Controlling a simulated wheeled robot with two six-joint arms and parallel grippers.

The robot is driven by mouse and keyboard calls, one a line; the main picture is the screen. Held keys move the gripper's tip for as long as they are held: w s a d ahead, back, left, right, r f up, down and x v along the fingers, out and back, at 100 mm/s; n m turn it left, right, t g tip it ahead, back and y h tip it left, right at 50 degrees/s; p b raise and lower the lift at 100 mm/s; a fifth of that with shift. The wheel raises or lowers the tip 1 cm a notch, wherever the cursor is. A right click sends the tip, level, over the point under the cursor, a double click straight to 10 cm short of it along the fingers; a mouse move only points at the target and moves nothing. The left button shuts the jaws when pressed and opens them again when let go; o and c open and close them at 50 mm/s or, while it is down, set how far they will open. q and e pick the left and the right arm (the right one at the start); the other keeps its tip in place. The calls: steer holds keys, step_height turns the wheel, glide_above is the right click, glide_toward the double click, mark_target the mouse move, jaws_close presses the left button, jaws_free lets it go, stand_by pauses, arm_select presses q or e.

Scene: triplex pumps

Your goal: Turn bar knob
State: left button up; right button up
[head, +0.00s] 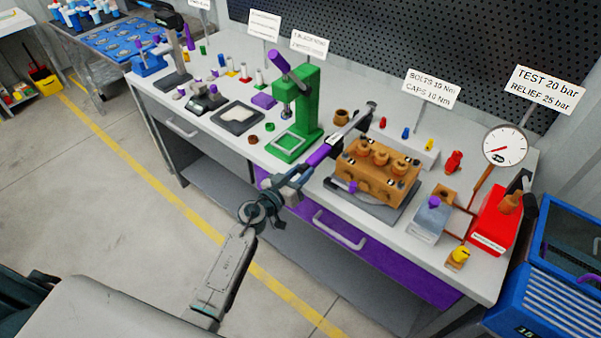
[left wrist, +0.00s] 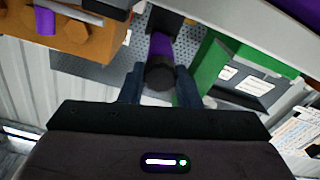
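My left gripper (head: 298,174) is at the near end of a purple-handled bar tool (head: 319,155), which looks like a wrench. In the left wrist view its fingers (left wrist: 160,86) lie on both sides of the tool's black end knob (left wrist: 160,77) and appear shut on it. The tool points away from the gripper, with its dark head by the pump; whether it rests on anything is unclear. The orange-brown pump block (head: 378,171) stands to the right, with a purple piece (head: 352,187) on its front. My right gripper is not in view.
A green press (head: 309,100) stands close left of the tool. A grey block (head: 431,216), red box (head: 492,220) and round gauge (head: 505,146) stand to the right. The purple drawer (head: 345,237) is below the bench edge. The floor in front is clear.

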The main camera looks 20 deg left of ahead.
arm_select(q)
steer(key=shift+c, duration=0.7)
